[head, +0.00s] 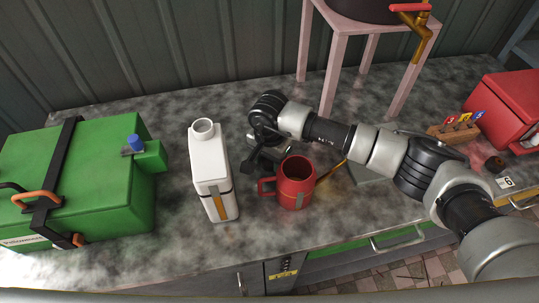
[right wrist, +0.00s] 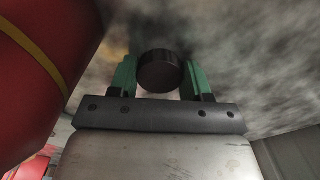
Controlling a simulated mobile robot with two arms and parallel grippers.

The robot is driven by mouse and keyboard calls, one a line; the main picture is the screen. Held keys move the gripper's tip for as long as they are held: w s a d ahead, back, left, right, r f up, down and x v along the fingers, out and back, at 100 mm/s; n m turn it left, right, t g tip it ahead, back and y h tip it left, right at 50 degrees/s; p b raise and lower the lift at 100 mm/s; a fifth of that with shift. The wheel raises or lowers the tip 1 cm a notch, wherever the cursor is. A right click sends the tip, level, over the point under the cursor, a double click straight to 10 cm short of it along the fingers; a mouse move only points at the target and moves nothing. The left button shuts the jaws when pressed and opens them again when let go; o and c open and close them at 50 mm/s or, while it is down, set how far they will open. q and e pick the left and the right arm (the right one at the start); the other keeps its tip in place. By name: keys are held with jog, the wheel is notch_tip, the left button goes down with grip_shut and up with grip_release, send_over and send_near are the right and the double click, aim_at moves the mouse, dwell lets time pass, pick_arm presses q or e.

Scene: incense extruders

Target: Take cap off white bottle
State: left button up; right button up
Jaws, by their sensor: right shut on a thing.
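The white bottle (head: 209,172) stands upright on the grey mottled counter, left of the red mug. Its neck (head: 203,129) at the top shows an open mouth with no cap on it. My right gripper (head: 250,165) is to the right of the bottle and behind the mug, low over the counter and apart from the bottle. In the right wrist view, the green fingers of my right gripper (right wrist: 161,78) are shut on a dark round cap (right wrist: 161,70). In the head view the cap is too small and dark to make out. My left gripper is not in view.
The red mug (head: 295,184) stands close in front of my right gripper. A green box (head: 75,185) with a blue knob (head: 135,142) is at the left. A pink stand (head: 331,72) is behind, and a red box (head: 508,108) is at the right. Counter behind the bottle is clear.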

jog(key=shift+f, duration=0.1)
jog(key=shift+f+b, duration=0.1)
jog(key=shift+b, duration=0.2)
jog(key=o, duration=1)
